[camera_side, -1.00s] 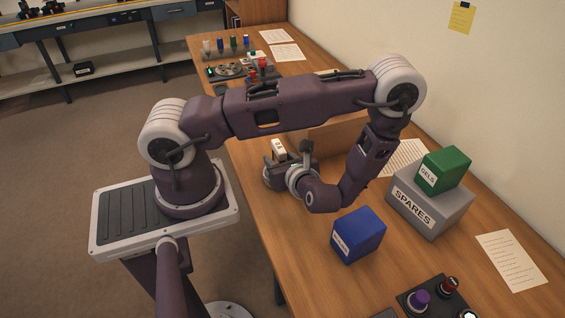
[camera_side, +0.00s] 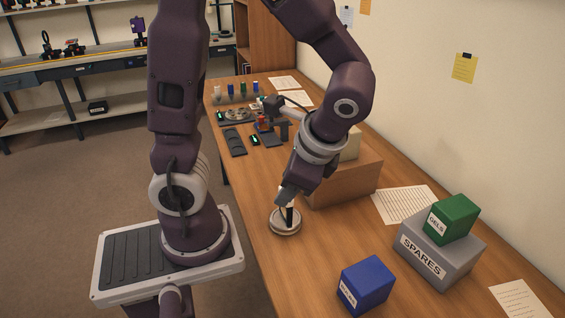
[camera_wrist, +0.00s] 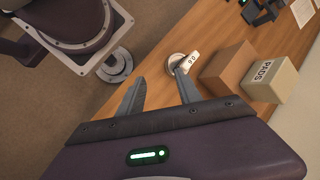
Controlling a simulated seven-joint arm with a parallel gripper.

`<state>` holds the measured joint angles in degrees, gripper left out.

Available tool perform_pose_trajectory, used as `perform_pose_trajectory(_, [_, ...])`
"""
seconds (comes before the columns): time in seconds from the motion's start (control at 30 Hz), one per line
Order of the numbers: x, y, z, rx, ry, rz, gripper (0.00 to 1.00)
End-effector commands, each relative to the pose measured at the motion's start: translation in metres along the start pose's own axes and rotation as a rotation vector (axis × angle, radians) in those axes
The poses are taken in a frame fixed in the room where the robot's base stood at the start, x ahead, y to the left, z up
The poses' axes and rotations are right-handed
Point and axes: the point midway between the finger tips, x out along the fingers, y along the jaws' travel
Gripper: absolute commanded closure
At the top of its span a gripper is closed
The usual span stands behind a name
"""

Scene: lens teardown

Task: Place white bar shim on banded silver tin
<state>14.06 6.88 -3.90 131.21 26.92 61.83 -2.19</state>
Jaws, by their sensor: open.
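The banded silver tin (camera_side: 285,226) sits on the wooden table near its left edge. It also shows in the wrist view (camera_wrist: 172,57). The white bar shim (camera_side: 290,214), with a small printed label in the wrist view (camera_wrist: 192,59), appears to stand on the tin's top. My gripper (camera_side: 287,199) is just above the tin, close to the bar, and partly hides it in the side view. In the wrist view my gripper (camera_wrist: 158,76) has its fingers wide apart with nothing between them. The bar shows beyond the right fingertip; whether they touch is unclear.
A brown box (camera_side: 343,182) with a PADS box (camera_wrist: 269,78) stands just right of the tin. A blue box (camera_side: 366,284), a grey SPARES box (camera_side: 440,252) and a green box (camera_side: 452,219) are nearer. Table around the tin's front is clear.

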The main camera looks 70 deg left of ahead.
Motion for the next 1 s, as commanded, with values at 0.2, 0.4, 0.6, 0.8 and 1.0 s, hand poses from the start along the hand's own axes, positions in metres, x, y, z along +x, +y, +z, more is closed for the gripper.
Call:
perform_pose_trajectory(0.2, [-0.065, 0.015, 0.030, -0.472, 0.486, 0.200, 0.59])
perform_pose_trajectory(0.4, [-0.095, 0.022, 0.039, -0.650, 0.726, 0.272, 0.59])
perform_pose_trajectory(0.6, [-0.098, 0.023, 0.039, -0.664, 0.746, 0.280, 0.59])
perform_pose_trajectory(0.8, [-0.098, 0.023, 0.039, -0.662, 0.745, 0.279, 0.59])
perform_pose_trajectory(1.0, [-0.098, 0.023, 0.039, -0.662, 0.745, 0.279, 0.59])
